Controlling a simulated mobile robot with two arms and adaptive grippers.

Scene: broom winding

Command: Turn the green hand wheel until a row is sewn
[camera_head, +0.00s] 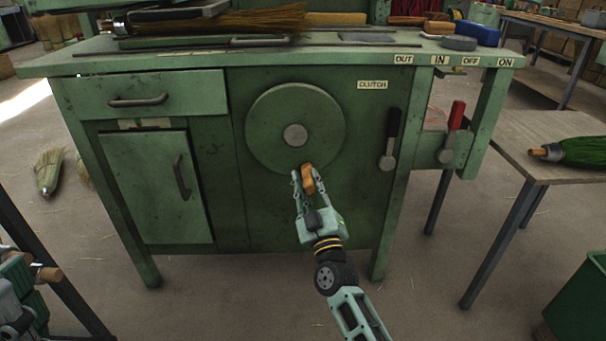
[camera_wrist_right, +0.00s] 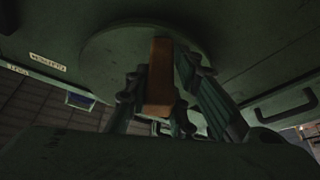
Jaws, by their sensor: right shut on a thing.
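The green hand wheel (camera_head: 268,122) is a round disc with a grey hub on the front of the green workbench. Its wooden handle (camera_head: 308,180) sits at the lower edge of the wheel, just right of the bottom. My right gripper (camera_head: 306,178) is shut on this handle, with a finger on each side. In the right wrist view the wooden handle (camera_wrist_right: 160,78) stands between the fingers, with the wheel (camera_wrist_right: 110,57) behind it. A broom (camera_head: 235,22) with straw bristles lies on the bench top.
Right of the wheel are a black-handled clutch lever (camera_head: 392,130) and a red-handled lever (camera_head: 455,118). A drawer (camera_head: 150,95) and a cupboard door (camera_head: 155,190) are on the left. A side table (camera_head: 550,130) stands at the right. A green bin (camera_head: 580,300) is at lower right.

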